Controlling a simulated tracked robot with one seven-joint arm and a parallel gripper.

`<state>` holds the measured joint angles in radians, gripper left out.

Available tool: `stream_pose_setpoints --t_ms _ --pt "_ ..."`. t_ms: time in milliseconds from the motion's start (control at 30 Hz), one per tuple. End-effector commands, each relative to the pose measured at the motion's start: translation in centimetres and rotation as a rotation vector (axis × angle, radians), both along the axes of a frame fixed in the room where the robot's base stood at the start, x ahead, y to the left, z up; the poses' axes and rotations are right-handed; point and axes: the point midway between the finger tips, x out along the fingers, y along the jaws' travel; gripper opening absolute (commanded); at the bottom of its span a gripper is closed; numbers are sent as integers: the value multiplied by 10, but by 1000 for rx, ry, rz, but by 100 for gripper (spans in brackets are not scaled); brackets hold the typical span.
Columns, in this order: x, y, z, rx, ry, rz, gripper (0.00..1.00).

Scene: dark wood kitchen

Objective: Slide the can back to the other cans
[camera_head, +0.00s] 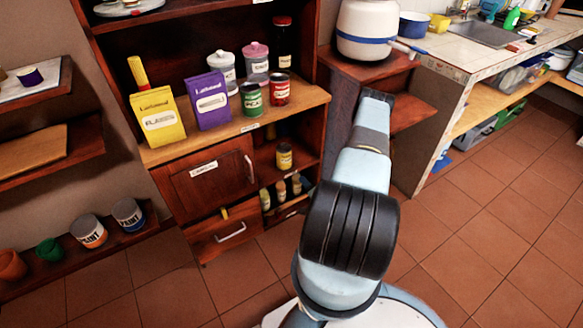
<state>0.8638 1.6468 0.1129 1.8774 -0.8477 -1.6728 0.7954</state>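A green can (251,98) and a red can (279,89) stand upright and close together on the cabinet's middle shelf. A yellow can (285,156) stands alone in the open compartment below them. Which of these the task means, I cannot tell from this view. My arm rises from the lower centre and reaches towards the cabinet's right side. No gripper fingers show, and nothing is seen held.
The cabinet shelf (223,132) also holds yellow and purple boxes, lidded jars and a dark bottle. Below are a closed door (208,187) and several small bottles. Paint cans stand at lower left. A tiled counter (470,58) is at right, with open floor before it.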

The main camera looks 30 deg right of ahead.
Motion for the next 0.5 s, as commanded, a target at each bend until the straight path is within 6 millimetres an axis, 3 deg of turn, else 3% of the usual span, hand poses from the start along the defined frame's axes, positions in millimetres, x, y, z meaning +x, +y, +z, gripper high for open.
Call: stream_pose_setpoints --t_ms 100,267,500 --pt "-12 -3 0 185 -25 3 14" --pt "-21 -3 3 351 -52 20 0" --pt "-18 -2 5 418 -62 31 0"
